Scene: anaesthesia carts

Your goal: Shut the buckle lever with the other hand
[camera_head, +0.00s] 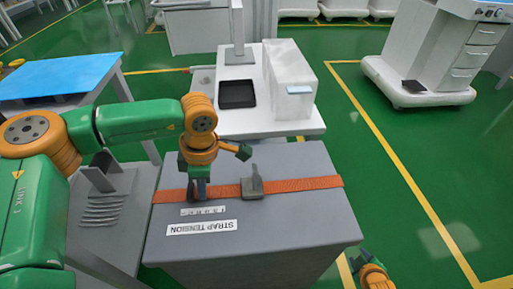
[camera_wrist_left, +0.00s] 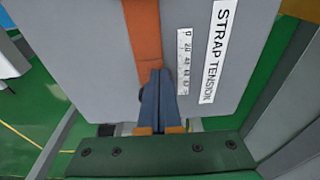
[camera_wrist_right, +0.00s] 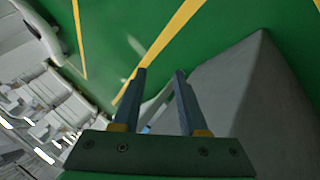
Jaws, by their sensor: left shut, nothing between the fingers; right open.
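The buckle (camera_head: 252,189) sits on the orange strap (camera_head: 295,185), which crosses the top of a grey box (camera_head: 285,225). Its grey lever stands up from the strap. My left gripper (camera_head: 199,195) is shut and empty at the strap, left of the buckle. In the left wrist view its shut fingers (camera_wrist_left: 160,90) overlap the strap (camera_wrist_left: 143,30); I cannot tell whether they touch it. My right gripper (camera_head: 361,260) is low, off the box's front right corner. In the right wrist view its fingers (camera_wrist_right: 158,100) are apart with nothing between them.
A "STRAP TENSION" label (camera_head: 202,228) and a scale strip (camera_head: 203,211) lie on the box in front of the strap. A white cart (camera_head: 275,123) with a black tray (camera_head: 237,94) stands behind. A blue-topped table (camera_head: 55,75) is at left. Green floor is open at right.

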